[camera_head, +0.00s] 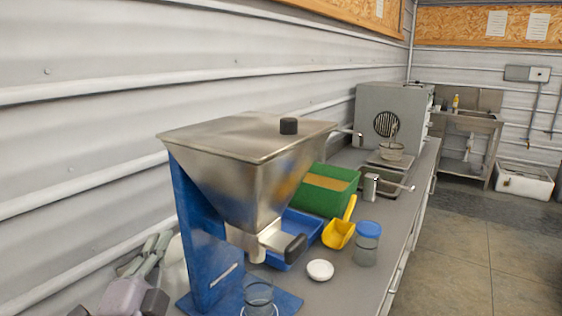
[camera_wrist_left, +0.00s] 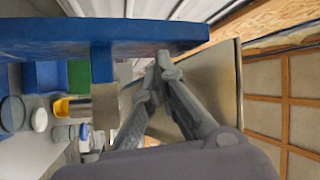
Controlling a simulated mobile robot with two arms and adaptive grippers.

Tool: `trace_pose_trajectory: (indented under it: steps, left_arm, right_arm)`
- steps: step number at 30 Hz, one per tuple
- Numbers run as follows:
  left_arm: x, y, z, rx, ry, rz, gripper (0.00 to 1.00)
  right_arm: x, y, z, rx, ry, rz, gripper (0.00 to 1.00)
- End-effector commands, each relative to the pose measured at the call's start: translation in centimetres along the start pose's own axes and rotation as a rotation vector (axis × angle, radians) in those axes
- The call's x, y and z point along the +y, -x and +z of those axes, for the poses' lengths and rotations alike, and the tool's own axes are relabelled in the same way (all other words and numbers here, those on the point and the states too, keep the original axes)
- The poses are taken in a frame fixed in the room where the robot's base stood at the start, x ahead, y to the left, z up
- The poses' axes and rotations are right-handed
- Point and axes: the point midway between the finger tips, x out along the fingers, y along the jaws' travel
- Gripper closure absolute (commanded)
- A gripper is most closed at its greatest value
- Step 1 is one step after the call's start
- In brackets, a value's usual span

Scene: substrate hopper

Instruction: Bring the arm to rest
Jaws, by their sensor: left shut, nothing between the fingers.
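My left gripper (camera_head: 157,244) is at the lower left of the head view, beside the blue stand (camera_head: 205,240) of the steel hopper (camera_head: 235,175). Its fingers are together and empty. In the left wrist view the closed fingertips (camera_wrist_left: 162,62) lie close to the hopper's metal side (camera_wrist_left: 205,80); I cannot tell whether they touch it. The blue stand (camera_wrist_left: 150,32) crosses the top of that view. The hopper's lid (camera_head: 230,137) with its black knob is down. A clear jar (camera_head: 258,297) stands under the spout. My right gripper is not in view.
A white dish (camera_head: 320,270), a blue-lidded jar (camera_head: 367,245), a yellow scoop (camera_head: 338,234), a blue tray (camera_head: 303,228) and a green box (camera_head: 325,190) stand right of the hopper. A grey oven (camera_head: 390,115) is farther back. The ribbed wall (camera_head: 90,140) is close behind.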

Motion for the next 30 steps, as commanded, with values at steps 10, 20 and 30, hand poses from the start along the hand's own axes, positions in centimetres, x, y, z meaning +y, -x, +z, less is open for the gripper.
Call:
trace_pose_trajectory:
  steps: [10,20,30]
  left_arm:
    - [20.3,14.6,8.8,-0.593,0.577,0.647,1.00]
    - [27.6,31.0,9.5,-1.109,0.841,0.993,1.00]
    - [37.0,34.3,12.0,-1.221,0.851,1.066,1.00]
  right_arm:
    - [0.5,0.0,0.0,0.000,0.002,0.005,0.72]
    - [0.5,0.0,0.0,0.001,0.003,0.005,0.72]
    - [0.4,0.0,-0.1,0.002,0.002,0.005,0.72]
